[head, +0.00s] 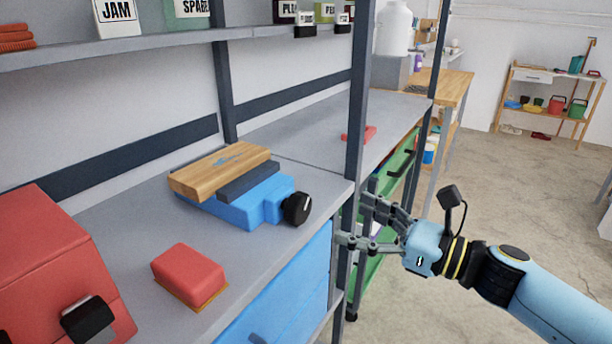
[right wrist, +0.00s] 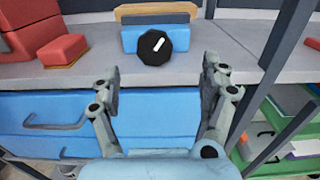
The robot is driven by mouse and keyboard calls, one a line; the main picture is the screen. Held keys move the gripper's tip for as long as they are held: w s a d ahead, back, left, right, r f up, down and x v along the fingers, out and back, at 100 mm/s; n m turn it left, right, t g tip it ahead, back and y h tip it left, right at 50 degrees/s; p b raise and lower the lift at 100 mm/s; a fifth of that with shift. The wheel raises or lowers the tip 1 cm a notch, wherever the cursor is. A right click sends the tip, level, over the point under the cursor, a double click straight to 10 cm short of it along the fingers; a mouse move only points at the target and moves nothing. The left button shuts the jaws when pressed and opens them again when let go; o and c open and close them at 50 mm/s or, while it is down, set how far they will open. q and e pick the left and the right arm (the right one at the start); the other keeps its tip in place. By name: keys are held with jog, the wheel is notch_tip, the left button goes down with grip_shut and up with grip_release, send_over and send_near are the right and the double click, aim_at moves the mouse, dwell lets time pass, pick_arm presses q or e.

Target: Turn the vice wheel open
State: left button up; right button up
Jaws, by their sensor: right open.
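The blue vice (head: 254,203) sits on the grey shelf top, with a dark jaw and a wooden block (head: 218,172) at its back. Its black wheel (head: 297,208) faces the shelf's front edge; in the right wrist view the wheel (right wrist: 155,47) shows a white mark pointing up and to the right. My right gripper (head: 354,220) is open and empty, in front of the shelf and apart from the wheel. In the right wrist view its fingers (right wrist: 158,80) stand to either side below the wheel. My left gripper is not in view.
A dark shelf post (head: 355,110) stands close to my right gripper. Blue drawers (head: 290,295) are below the top. The floor at right is open.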

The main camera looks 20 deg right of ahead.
aim_at(304, 209)
jog(key=x, duration=0.6)
jog(key=f+p+x, duration=0.1)
jog(key=x, duration=0.3)
jog(key=shift+s+a, duration=0.25)
jog(key=shift+a, duration=0.15)
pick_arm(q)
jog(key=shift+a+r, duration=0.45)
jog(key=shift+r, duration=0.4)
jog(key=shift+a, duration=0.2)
pick_arm(e)
jog(key=shift+c, duration=0.2)
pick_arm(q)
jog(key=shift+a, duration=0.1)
pick_arm(e)
jog(key=c, duration=1.1)
